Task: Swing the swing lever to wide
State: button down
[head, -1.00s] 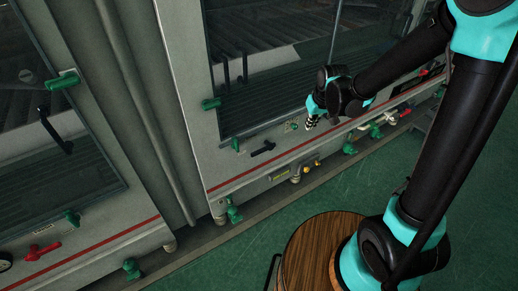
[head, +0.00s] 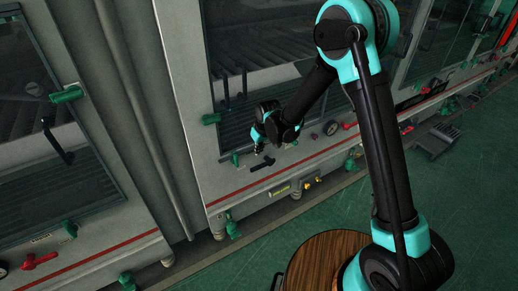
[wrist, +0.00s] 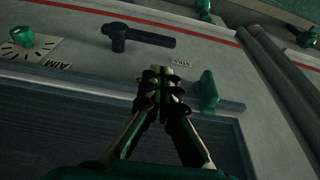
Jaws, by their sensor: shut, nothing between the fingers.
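A black lever, which looks like the swing lever (head: 262,165), is on the grey machine's front panel above the red stripe. In the wrist view the lever (wrist: 145,36) has a round hub at its left end and an arm reaching right. A small label plate (wrist: 182,62) is below it; its upside-down lettering is too small to read surely. My gripper (head: 258,148) is just above the lever in the head view. In the wrist view my gripper (wrist: 161,76) has its fingertips together and empty, apart from the lever.
A green handle (wrist: 207,91) is close to the right of my fingertips. A green knob on a plate marked AIM (wrist: 24,38) is at the left. Green floor is open in front.

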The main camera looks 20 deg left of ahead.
send_over(255, 167)
notch_tip(255, 167, down, 8)
jog(key=shift+s+d+f, duration=0.3)
jog(key=shift+d+f, duration=0.15)
jog(key=shift+f, duration=0.25)
jog(key=shift+a, duration=0.1)
